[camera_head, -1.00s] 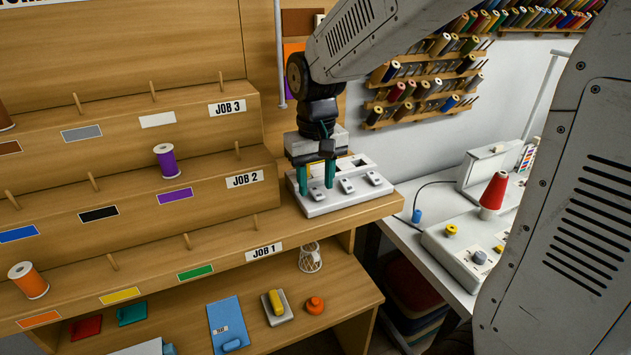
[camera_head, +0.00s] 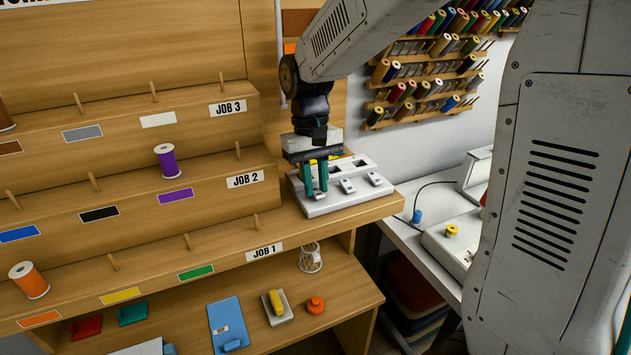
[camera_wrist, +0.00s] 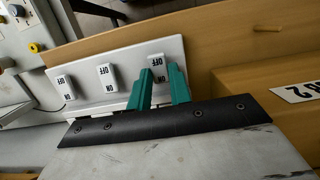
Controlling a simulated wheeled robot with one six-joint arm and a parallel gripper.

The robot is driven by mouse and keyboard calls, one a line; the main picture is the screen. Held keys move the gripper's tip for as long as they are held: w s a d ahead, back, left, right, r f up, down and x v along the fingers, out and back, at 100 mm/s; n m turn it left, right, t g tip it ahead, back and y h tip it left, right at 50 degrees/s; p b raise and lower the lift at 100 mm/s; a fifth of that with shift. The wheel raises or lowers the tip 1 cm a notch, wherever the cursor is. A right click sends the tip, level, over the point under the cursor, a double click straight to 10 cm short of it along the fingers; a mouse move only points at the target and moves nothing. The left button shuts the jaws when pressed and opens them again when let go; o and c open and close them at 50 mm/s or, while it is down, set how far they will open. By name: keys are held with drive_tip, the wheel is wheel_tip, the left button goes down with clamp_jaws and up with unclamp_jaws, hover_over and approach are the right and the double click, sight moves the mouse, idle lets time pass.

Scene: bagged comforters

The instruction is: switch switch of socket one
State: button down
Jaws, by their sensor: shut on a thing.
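The white socket strip (camera_head: 325,203) lies on the right end of the wooden ledge. In the head view its middle switch (camera_head: 347,186) and right switch (camera_head: 375,179) are clear of my gripper. My gripper (camera_head: 316,190) points down at the strip's left end, its teal fingers close together on the leftmost switch, which they mostly hide. In the wrist view the strip (camera_wrist: 128,55) shows the left switch (camera_wrist: 66,87), the middle switch (camera_wrist: 107,77) and the right switch (camera_wrist: 157,60), with OFF and ON marks. My gripper (camera_wrist: 159,72) is shut around that right switch.
The stepped wooden shelf with JOB labels (camera_head: 265,252) and pegs is left of the strip. A purple spool (camera_head: 166,161) and an orange spool (camera_head: 29,280) stand on it. A white side table with a sewing machine (camera_head: 446,244) is at right.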

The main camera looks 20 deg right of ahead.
drive_tip(key=c, duration=1.3)
unclamp_jaws()
drive_tip(key=r, duration=0.2)
drive_tip(key=w+r, duration=0.1)
drive_tip(key=r, duration=0.4)
drive_tip(key=shift+w+r, duration=0.3)
drive_tip(key=shift+r, duration=0.05)
drive_tip(key=s+d+t, duration=0.1)
drive_tip(key=s, duration=0.7)
drive_tip(key=s+d+f+t, duration=0.1)
drive_tip(key=s, duration=0.7)
drive_tip(key=s+d+t, duration=0.1)
drive_tip(key=s, duration=0.7)
drive_tip(key=shift+s+f+t, duration=0.3)
drive_tip(key=shift+s+f, duration=0.05)
drive_tip(key=shift+s, duration=0.05)
